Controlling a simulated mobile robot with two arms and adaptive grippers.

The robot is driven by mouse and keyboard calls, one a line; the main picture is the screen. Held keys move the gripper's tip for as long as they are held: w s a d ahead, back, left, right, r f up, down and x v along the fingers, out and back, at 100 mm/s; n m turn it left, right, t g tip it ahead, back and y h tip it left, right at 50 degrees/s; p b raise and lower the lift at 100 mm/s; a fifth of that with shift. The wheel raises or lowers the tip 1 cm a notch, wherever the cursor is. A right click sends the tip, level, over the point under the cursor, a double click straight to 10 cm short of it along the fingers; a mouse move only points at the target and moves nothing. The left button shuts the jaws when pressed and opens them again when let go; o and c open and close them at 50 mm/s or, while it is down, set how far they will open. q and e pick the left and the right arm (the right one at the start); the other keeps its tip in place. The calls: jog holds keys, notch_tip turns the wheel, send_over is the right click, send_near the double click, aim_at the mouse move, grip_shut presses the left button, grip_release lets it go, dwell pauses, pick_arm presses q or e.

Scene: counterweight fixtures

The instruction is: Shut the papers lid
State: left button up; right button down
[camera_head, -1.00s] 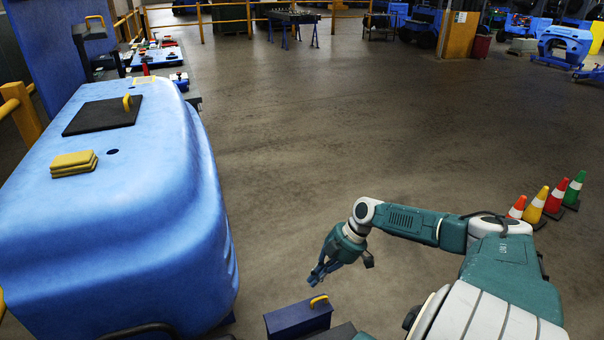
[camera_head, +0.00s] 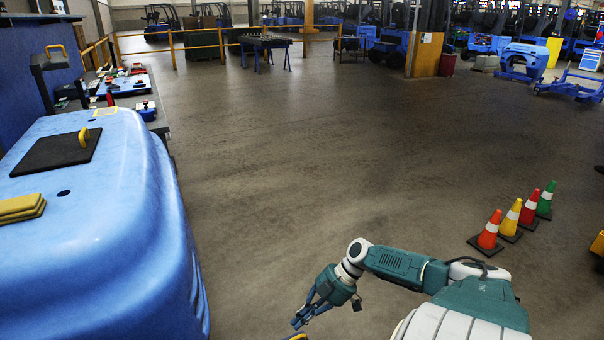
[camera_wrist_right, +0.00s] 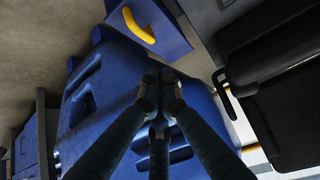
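No lid is labelled as the papers lid. In the right wrist view a blue box or lid (camera_wrist_right: 155,22) with a curved yellow handle (camera_wrist_right: 140,26) shows beyond my fingers; whether it is raised is unclear. My right gripper (camera_wrist_right: 160,95) has its fingertips slightly apart, with nothing held, short of the handle. In the head view my right gripper (camera_head: 308,315) hangs over the floor at the bottom; only a sliver of yellow shows below it. A black panel (camera_head: 45,155) with a yellow handle (camera_head: 84,137) lies flat on the blue counterweight (camera_head: 110,215). My left gripper is not in view.
Yellow pads (camera_head: 20,207) lie on the counterweight at left. A dark block (camera_head: 57,58) with a yellow handle stands behind it. Traffic cones, the nearest orange (camera_head: 489,232), stand at right. The middle floor is clear. A black panel (camera_wrist_right: 275,90) is at right in the wrist view.

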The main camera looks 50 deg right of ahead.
jog(key=v, duration=1.2)
